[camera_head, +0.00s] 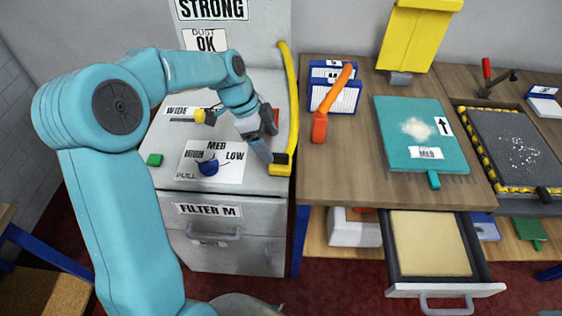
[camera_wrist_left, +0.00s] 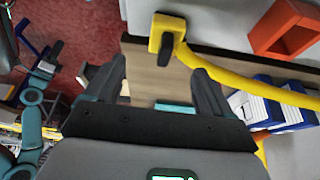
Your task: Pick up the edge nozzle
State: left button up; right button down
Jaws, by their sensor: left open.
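I cannot tell for certain which piece is the edge nozzle. The yellow hose (camera_head: 292,90) ends in a yellow block with a black tip (camera_head: 280,166) at the right edge of the grey cabinet top. In the left wrist view this hose end (camera_wrist_left: 168,34) lies beyond the gap between my fingers, apart from them. A red-orange hollow piece (camera_wrist_left: 286,27) lies near it on the cabinet, mostly hidden behind the gripper in the head view. My left gripper (camera_head: 270,140) is open and empty over the cabinet's right side; its fingers also show in the wrist view (camera_wrist_left: 158,70).
The cabinet top carries a blue knob (camera_head: 208,168), a green button (camera_head: 154,160) and a yellow-tipped piece (camera_head: 200,117). The wooden bench (camera_head: 345,165) to the right holds an orange-handled tool (camera_head: 330,105), blue-white boxes and a teal board (camera_head: 415,140). A drawer (camera_head: 445,290) stands open below.

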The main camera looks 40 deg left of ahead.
aim_at(279, 154)
pick_arm(q)
jog(key=x, duration=0.3)
jog(key=shift+w+d, duration=0.15)
jog(key=shift+d, duration=0.15)
jog(key=shift+d+f, duration=0.1)
jog(key=shift+f, duration=0.45)
jog(key=p+x, duration=0.1)
jog(key=x, duration=0.3)
jog(key=shift+w+f+p, duration=0.35)
jog(key=shift+w, duration=0.15)
jog(key=shift+f, duration=0.15)
jog(key=shift+s, duration=0.15)
jog(key=c, duration=1)
jog(key=shift+c, duration=1.4)
